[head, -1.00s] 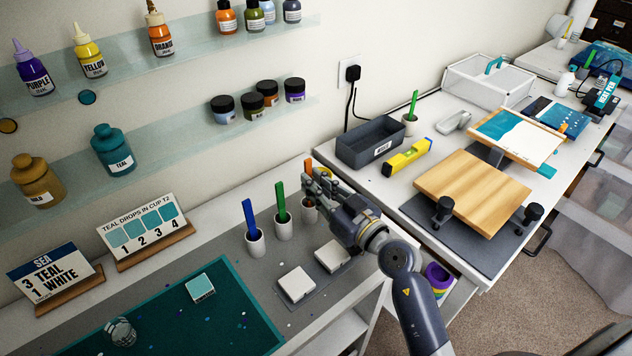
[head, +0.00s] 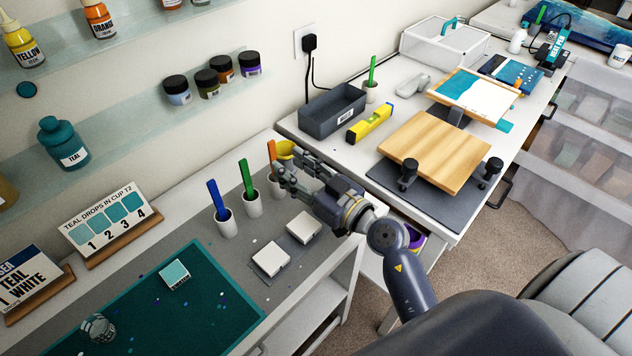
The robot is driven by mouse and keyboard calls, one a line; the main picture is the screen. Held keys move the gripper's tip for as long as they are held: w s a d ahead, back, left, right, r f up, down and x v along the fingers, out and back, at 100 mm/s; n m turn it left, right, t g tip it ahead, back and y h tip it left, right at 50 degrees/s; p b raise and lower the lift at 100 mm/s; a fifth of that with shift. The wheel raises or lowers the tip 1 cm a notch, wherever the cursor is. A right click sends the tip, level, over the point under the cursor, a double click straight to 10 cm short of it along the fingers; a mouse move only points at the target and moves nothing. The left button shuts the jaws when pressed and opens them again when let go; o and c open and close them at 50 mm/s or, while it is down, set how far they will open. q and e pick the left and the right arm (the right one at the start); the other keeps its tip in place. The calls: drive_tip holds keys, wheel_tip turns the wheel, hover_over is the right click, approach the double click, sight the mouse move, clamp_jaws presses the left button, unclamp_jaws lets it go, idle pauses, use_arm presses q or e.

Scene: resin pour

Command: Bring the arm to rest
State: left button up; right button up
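My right gripper (head: 282,162) reaches in over the back of the grey work mat, at the far end of the row of stick cups. Its two fingers stand apart, with a gap between them. The orange stick (head: 271,151) and its white cup (head: 276,187) are right by the fingertips, partly covered by them. My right arm comes in from the lower right. My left gripper is not in view.
Cups with a green stick (head: 246,178) and a blue stick (head: 217,200) stand left of the gripper. Two white tiles (head: 270,259) lie below it. A dark bin (head: 332,112), a yellow level (head: 370,124) and a wooden board (head: 435,150) are on the right-hand table.

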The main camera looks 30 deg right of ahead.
drive_tip(key=v, duration=0.8)
drive_tip(key=shift+s, duration=0.1)
idle(0.8)
